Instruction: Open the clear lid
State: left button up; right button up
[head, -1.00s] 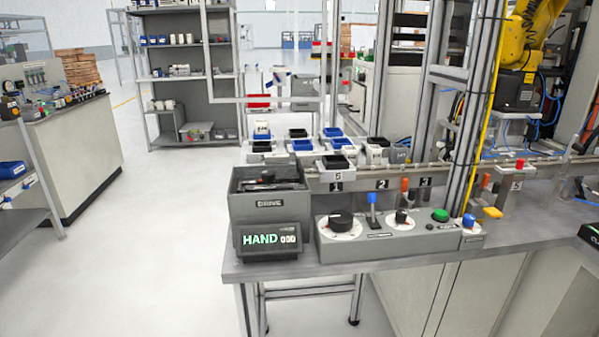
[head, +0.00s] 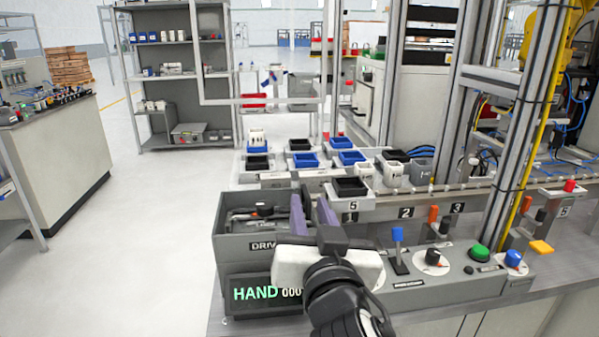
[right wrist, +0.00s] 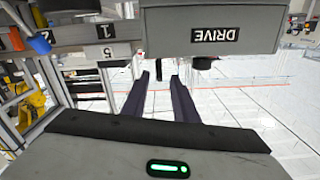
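The grey DRIVE box (head: 232,238) stands at the left end of the bench, with dark items showing through its top. I cannot clearly make out a clear lid in either view. A small dark knob (head: 263,208) shows at the box's top; in the right wrist view the knob (right wrist: 203,63) stands out past the box's edge. My right gripper (head: 309,197) is over the right side of the box, fingers apart and nothing between them. In the right wrist view the gripper (right wrist: 160,77) is also open and empty, the knob to its right. My left gripper is not in view.
The HAND display (head: 262,292) is on the front below the box. A control panel (head: 450,285) with knobs, a lever and buttons lies right of it. Small trays (head: 350,187) stand behind. A metal post (head: 520,130) rises at right. The floor at left is clear.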

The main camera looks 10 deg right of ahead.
aim_at(309, 200)
jog(key=shift+w+r, duration=0.1)
jog(key=shift+w, duration=0.4)
jog(key=shift+w+r, duration=0.1)
jog(key=shift+w, duration=1.1)
jog(key=w, duration=0.5)
jog(key=shift+p, duration=0.4)
jog(key=shift+w, duration=0.55)
grip_shut()
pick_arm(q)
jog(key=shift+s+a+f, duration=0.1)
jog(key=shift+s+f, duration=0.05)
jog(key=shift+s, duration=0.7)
